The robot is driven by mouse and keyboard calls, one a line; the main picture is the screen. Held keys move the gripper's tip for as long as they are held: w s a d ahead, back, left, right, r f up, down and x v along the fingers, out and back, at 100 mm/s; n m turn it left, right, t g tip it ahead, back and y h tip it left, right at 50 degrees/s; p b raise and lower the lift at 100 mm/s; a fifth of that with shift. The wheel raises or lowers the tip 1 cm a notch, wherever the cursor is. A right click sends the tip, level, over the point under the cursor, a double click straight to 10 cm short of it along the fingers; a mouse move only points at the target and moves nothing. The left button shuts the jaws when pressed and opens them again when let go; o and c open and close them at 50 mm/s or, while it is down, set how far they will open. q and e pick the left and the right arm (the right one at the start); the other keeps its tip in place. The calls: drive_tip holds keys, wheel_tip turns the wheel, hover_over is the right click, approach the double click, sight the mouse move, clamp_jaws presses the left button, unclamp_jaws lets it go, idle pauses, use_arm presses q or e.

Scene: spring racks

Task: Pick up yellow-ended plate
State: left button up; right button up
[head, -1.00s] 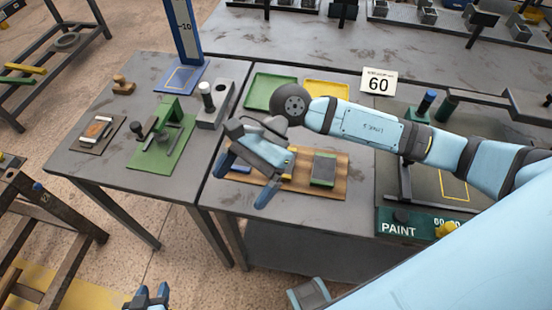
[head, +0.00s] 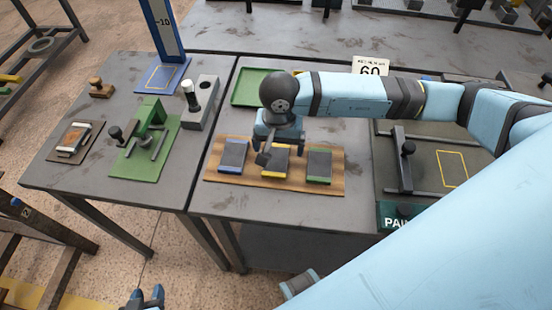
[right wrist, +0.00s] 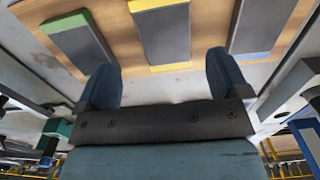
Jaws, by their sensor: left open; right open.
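The yellow-ended plate (head: 275,163) is a dark grey slab with a yellow end, lying in the middle of a wooden board (head: 333,188). My right gripper (head: 268,152) is open and empty above it, partly hiding it in the head view. In the right wrist view the yellow-ended plate (right wrist: 164,35) shows beyond and between the open fingers of my right gripper (right wrist: 165,80), apart from them. My left gripper (head: 145,299) is open at the bottom edge of the head view, away from the board.
A blue-ended plate (head: 233,154) and a green-ended plate (head: 319,165) lie on either side on the same board. A green tray (head: 246,88) is behind. A green fixture (head: 150,140) and a grey block (head: 203,100) stand on the left table.

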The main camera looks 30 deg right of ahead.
sight(276, 159)
drive_tip(key=shift+w+a+f+p, duration=0.1)
drive_tip(key=shift+w+f+p, duration=0.1)
drive_tip(key=shift+f, duration=1.15)
drive_tip(key=shift+w+a+f+p, duration=0.1)
drive_tip(key=shift+f+p, duration=0.05)
drive_tip(key=shift+f, duration=1.2)
drive_tip(key=c, duration=1.3)
drive_tip(key=shift+r, duration=0.1)
drive_tip(key=shift+c, duration=1)
drive_tip(key=shift+r, duration=0.1)
